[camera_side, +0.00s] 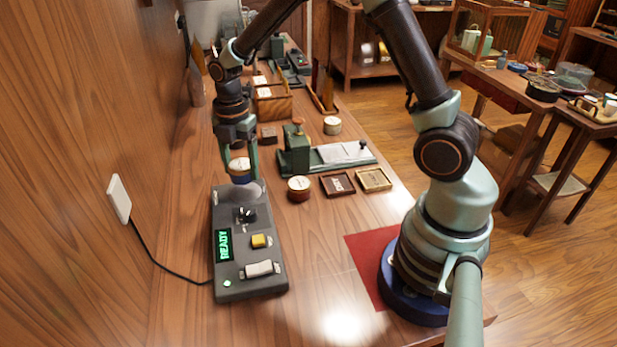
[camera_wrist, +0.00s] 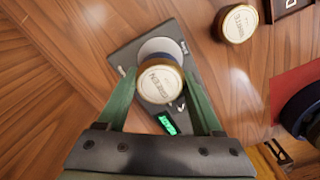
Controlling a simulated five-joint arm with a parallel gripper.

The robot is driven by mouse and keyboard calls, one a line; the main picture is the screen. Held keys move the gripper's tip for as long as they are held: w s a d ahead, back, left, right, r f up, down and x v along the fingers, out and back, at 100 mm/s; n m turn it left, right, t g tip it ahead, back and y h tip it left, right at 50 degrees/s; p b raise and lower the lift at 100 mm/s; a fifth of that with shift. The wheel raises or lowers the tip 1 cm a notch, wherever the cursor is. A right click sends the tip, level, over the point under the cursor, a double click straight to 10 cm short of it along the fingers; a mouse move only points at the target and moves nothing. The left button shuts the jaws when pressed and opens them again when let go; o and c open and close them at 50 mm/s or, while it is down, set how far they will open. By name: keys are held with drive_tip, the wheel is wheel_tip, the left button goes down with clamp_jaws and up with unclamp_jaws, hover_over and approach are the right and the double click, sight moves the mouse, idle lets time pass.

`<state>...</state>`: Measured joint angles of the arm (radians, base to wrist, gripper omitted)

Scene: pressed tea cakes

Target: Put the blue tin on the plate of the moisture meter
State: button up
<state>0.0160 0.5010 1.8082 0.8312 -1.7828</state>
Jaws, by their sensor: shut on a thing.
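The blue tin (camera_side: 240,170) has a blue side and a pale round lid. In the wrist view its lid (camera_wrist: 161,82) carries lettering that seems to read GREEN. My gripper (camera_side: 238,160) is shut on the tin, one finger at each side; the fingers (camera_wrist: 160,97) show in the wrist view too. The moisture meter (camera_side: 248,270) is a dark grey box with a lit READY display. Its round pale plate (camera_side: 240,194) is directly below the tin. The plate (camera_wrist: 160,46) is partly hidden by the tin in the wrist view. I cannot tell whether tin and plate touch.
A red-brown tin (camera_side: 299,189) and small wooden trays (camera_side: 337,184) lie right of the meter. A green press (camera_side: 296,152) stands behind them. Another tin (camera_side: 332,125) is farther back. A cable (camera_side: 170,270) runs from the wall to the meter.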

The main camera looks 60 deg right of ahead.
sight(243, 180)
drive_tip(key=shift+f, duration=2)
drive_tip(key=shift+f, duration=0.1)
drive_tip(key=o, duration=1.4)
wheel_tip(243, 180, up, 12)
drive_tip(key=shift+s+r, duration=0.1)
drive_tip(key=shift+r, duration=0.1)
drive_tip(key=shift+s+a+r+m+t, duration=0.1)
drive_tip(key=shift+s+r+m+t, duration=1.1)
drive_tip(key=shift+s+m, duration=1.65)
drive_tip(key=shift+s+a+r+m+t, duration=0.15)
drive_tip(key=shift+s+r+m+t, duration=0.5)
drive_tip(key=shift+s+r+m, duration=2.2)
drive_tip(key=shift+s+a+r+m+t, duration=0.1)
drive_tip(key=shift+s+r+m+t, duration=0.65)
drive_tip(key=shift+m, duration=3.65)
